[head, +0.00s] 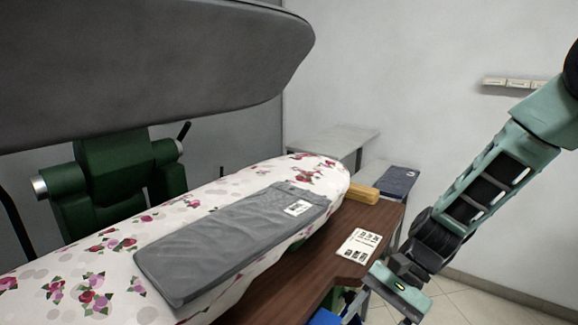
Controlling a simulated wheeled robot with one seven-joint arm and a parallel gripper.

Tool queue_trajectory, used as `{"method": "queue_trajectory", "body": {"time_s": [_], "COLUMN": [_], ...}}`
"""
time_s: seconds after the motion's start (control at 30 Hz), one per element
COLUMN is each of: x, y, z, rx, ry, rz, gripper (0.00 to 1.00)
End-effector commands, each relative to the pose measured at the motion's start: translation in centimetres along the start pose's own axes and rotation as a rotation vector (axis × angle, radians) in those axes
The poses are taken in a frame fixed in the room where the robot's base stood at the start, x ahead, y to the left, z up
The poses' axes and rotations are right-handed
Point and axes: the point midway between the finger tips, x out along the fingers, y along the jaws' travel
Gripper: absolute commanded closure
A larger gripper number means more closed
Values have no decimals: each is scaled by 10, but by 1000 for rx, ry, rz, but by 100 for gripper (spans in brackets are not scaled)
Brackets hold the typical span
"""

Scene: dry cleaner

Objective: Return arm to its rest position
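My arm comes in from the right edge and reaches down to the lower middle right in the head view. My gripper (398,290) hangs at its end, beside the front edge of the brown wooden table. Its fingers are not clearly shown, so I cannot tell whether it is open or shut. I see nothing clearly held in it.
Folded grey trousers (235,240) with a white tag lie on the floral ironing board (60,285). A dark grey press head (150,70) overhangs it.

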Motion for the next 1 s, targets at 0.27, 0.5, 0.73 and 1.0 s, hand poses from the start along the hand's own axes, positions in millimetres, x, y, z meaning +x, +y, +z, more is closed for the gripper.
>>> {"method": "queue_trajectory", "body": {"time_s": [0.27, 0.5, 0.73, 1.0], "x": [-15, -35, -46, -47], "y": [22, 49, 62, 64], "z": [112, 178, 202, 204], "rx": [-565, -1015, -1233, -1257], "ry": [230, 387, 460, 467], "rz": [353, 585, 684, 696], "gripper": [41, 41, 41, 43]}}
